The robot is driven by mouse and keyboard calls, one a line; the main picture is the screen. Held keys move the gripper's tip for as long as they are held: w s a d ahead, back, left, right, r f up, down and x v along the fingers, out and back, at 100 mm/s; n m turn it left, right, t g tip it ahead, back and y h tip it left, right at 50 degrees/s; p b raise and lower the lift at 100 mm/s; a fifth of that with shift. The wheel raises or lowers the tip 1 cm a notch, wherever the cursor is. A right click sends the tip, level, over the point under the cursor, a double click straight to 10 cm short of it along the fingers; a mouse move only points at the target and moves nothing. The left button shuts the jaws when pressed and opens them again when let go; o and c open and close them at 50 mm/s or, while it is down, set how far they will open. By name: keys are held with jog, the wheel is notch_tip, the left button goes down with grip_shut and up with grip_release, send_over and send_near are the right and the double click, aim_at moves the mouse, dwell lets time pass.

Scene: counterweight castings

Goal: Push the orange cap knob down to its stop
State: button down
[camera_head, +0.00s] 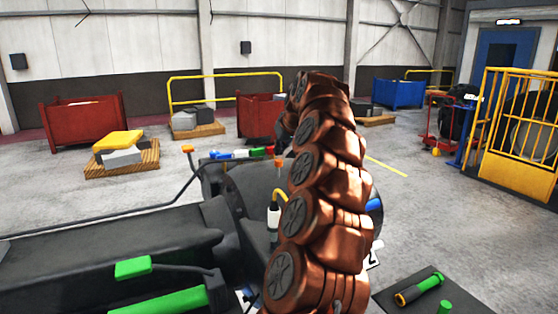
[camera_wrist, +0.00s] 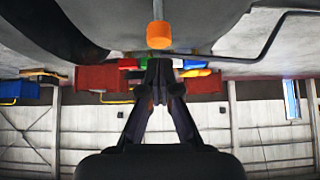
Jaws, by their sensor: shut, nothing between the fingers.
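The orange cap knob (camera_wrist: 158,36) shows at the top middle of the wrist view, on a pale stem, with the scene upside down. An orange cap (camera_head: 279,163) also shows in the head view, just left of my copper-coloured arm; it looks like the same knob. My gripper (camera_wrist: 159,66) is shut and empty, its dark fingertips together close to the knob in the picture. A gap in depth between tips and knob cannot be judged. In the head view my arm hides most of the gripper.
Another orange cap (camera_head: 188,149) tops a bent dark rod at the left. Red, blue, white and green parts (camera_head: 240,153) sit behind the knob. A green block (camera_head: 133,267) lies at the front left. A dark tray (camera_head: 425,292) holds a green-handled tool at the right.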

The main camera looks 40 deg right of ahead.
jog(key=shift+r+p, duration=1.7)
jog(key=shift+r, duration=0.8)
